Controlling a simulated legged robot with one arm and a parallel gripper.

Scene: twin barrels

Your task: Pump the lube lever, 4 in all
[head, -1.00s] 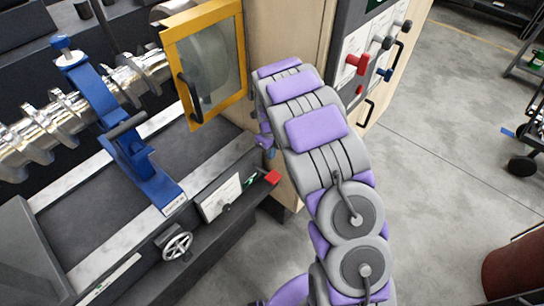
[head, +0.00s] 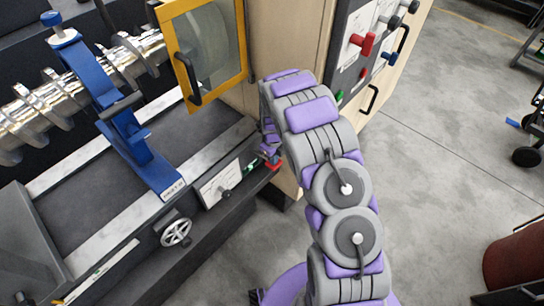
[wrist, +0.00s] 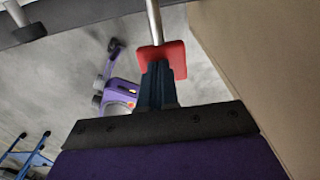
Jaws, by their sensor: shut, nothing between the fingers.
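The lube lever has a red handle that shows in the head view (head: 273,165), low on the front of the machine bed, partly hidden by my gripper. In the wrist view the red handle (wrist: 176,55) sits on a metal rod, right at my fingertips. My gripper (wrist: 158,72) is shut, with its dark fingers together against or just in front of the red handle; the handle is not between them. In the head view my gripper (head: 267,152) is small and mostly hidden behind my arm.
A yellow-framed door (head: 203,50) stands open left of my arm. A handwheel (head: 176,232) is on the bed front. A cabinet panel with red and blue knobs (head: 370,45) is behind my arm. Open concrete floor (head: 430,170) lies to the right.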

